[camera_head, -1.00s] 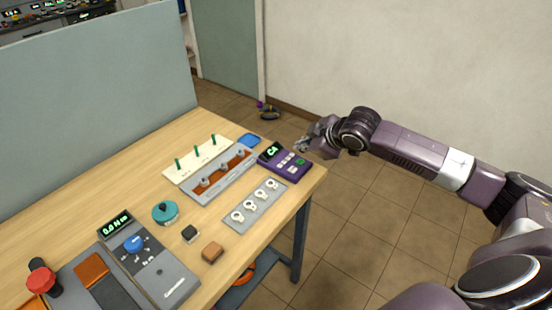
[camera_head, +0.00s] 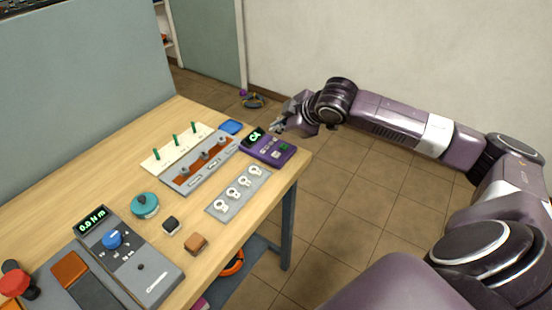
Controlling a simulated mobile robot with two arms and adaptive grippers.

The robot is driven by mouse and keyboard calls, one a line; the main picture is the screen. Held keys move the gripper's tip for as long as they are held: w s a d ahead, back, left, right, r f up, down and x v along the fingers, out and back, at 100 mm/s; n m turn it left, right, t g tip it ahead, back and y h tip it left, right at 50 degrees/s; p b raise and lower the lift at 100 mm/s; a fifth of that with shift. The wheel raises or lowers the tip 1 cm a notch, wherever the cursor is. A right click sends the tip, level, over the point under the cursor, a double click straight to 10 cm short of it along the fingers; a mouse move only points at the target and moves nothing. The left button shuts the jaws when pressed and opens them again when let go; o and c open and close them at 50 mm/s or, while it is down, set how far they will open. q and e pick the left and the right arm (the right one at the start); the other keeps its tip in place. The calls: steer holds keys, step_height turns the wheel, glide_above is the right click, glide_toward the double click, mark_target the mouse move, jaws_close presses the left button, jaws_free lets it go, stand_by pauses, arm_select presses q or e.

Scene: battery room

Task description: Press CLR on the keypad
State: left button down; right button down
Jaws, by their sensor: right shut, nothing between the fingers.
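The keypad is a small purple unit (camera_head: 268,149) at the far right corner of the table. It has a green lit display reading what looks like "CA" and several small buttons. The button labels are too small to read, so I cannot tell which is CLR. My right gripper (camera_head: 277,128) is shut and empty at the keypad's far edge in the picture. It appears above the keypad's back side; I cannot tell whether it touches. My left gripper is not in view.
On the wooden table (camera_head: 120,160) are a grey plate with white rings (camera_head: 238,193), a switch panel (camera_head: 200,166), a board with green pegs (camera_head: 177,148), a teal knob (camera_head: 145,205), small blocks (camera_head: 196,243) and a torque meter (camera_head: 130,255). A grey partition (camera_head: 80,90) stands behind.

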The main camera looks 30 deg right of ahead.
steer(key=b, duration=0.5)
glide_above(277, 156)
step_height(277, 156, down, 5)
steer(key=shift+d+r, duration=0.1)
steer(key=shift+r, duration=0.1)
steer(key=shift+f, duration=1.15)
steer(key=shift+f, duration=0.35)
